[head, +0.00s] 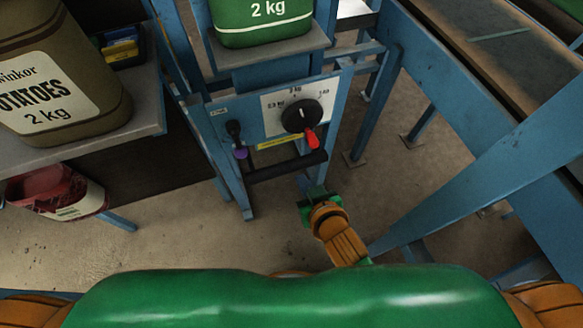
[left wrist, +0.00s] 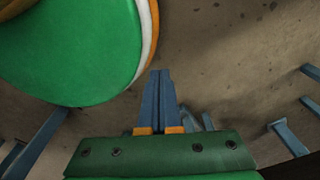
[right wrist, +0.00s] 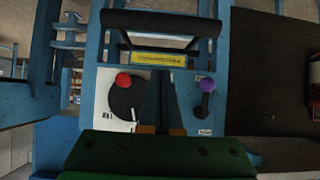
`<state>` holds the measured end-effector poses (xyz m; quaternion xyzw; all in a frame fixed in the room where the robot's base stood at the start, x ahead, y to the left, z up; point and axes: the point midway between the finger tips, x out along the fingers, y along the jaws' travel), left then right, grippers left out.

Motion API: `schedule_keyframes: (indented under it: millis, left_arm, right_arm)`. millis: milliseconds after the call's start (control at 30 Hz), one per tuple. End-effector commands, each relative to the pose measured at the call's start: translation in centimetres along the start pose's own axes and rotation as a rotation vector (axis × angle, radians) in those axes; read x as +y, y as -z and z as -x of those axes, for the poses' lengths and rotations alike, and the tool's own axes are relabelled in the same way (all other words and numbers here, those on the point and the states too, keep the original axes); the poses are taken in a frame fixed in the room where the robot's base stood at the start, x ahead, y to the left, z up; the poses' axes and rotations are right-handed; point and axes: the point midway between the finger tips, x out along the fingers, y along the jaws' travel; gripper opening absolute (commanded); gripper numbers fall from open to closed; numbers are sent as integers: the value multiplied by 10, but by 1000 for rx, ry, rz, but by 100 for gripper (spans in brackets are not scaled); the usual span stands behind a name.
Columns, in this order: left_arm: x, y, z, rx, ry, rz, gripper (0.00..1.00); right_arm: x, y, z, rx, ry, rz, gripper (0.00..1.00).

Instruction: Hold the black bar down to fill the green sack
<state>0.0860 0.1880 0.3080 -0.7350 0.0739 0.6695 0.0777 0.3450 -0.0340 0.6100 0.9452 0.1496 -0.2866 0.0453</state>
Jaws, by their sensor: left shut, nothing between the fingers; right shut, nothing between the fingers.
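The black bar (head: 286,166) runs across the lower front of the blue control panel (head: 222,122). It also shows in the right wrist view (right wrist: 160,23). The green sack (head: 262,22), marked 2 kg, stands upright on a ledge above the panel; its top is out of frame. My right gripper (head: 308,182) is shut and empty, just below the bar's right end in the head view. Its closed fingers also show in the right wrist view (right wrist: 163,95), over the panel; I cannot tell contact with the bar. My left gripper (left wrist: 160,85) is shut and empty over the floor.
The panel carries a black dial (head: 300,116) with a red knob (head: 311,139) and a purple-tipped lever (head: 238,148). A brown potato sack (head: 105,75) stands on a grey table (head: 145,105) at left, with a red bag (head: 50,190) below. Blue frame beams (head: 480,165) stand at right.

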Motion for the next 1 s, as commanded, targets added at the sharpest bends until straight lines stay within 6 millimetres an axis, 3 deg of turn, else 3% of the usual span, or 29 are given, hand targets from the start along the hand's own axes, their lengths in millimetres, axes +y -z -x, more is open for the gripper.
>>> schedule_keyframes:
  millis: [167, 467, 633, 800, 1000]
  left_arm:
    - [0, -1, -5, -2, 0, 0, 0]
    - [-2, -3, -31, 2, 4, 5, 0]
    - [-16, 1, -48, 19, 28, 13, 0]
    - [-26, 11, -59, 43, 44, 17, 0]
    - [-30, 18, -61, 56, 52, 20, 0]
  right_arm:
    - [0, -1, -11, 1, -1, 1, 0]
    - [0, -3, -75, 3, -1, 2, 0]
    - [0, -9, -110, -1, -1, 2, 0]
    - [0, -26, -125, -2, 0, 2, 0]
    - [0, -29, -129, 0, 1, 1, 0]
